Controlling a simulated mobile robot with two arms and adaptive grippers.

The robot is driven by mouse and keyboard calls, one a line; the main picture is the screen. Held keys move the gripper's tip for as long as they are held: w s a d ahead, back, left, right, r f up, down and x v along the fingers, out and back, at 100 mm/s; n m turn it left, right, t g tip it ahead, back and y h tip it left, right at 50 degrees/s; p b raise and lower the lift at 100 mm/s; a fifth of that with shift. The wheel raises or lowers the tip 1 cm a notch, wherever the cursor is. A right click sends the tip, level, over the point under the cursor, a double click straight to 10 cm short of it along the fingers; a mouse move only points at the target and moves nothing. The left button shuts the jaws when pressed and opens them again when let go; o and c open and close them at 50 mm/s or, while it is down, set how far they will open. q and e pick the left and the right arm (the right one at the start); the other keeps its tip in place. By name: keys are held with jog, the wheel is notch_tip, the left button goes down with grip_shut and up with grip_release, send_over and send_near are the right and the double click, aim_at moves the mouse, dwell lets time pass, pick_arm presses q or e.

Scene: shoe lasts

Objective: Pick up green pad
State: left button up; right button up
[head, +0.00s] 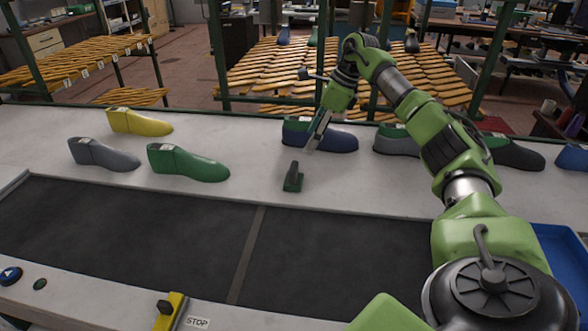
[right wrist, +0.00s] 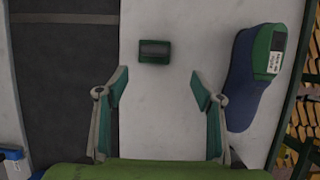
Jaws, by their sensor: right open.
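The green pad (head: 293,180) is a small dark green block with a dark handle-like part on top. It sits on the light table strip just behind the dark belt. In the right wrist view the pad (right wrist: 154,51) lies beyond the gap between the fingertips, apart from them. My right gripper (head: 311,142) is above the table, behind and slightly right of the pad, in front of the blue shoe last (head: 334,138). In the right wrist view its fingers (right wrist: 158,88) are spread wide with nothing between them. My left gripper is not in view.
A green last (head: 188,163), a grey last (head: 103,154) and a yellow last (head: 139,122) stand left on the strip. More lasts stand to the right behind my arm. The dark belt (head: 130,222) runs in front.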

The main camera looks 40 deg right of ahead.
aim_at(296, 166)
jog(key=x, duration=0.4)
jog(key=p+x, duration=0.1)
jog(key=x, duration=0.2)
jog(key=shift+s+a, duration=0.1)
jog(key=shift+a, duration=0.15)
jog(key=shift+f, duration=0.2)
jog(key=shift+a+f, duration=0.15)
jog(key=shift+f, duration=0.05)
jog(key=p+x, duration=0.2)
jog(key=x, duration=0.1)
jog(key=shift+a+f, duration=0.15)
jog(key=shift+a, duration=0.3)
jog(key=shift+w+f, duration=0.3)
jog(key=shift+f, duration=0.25)
jog(key=c, duration=1.2)
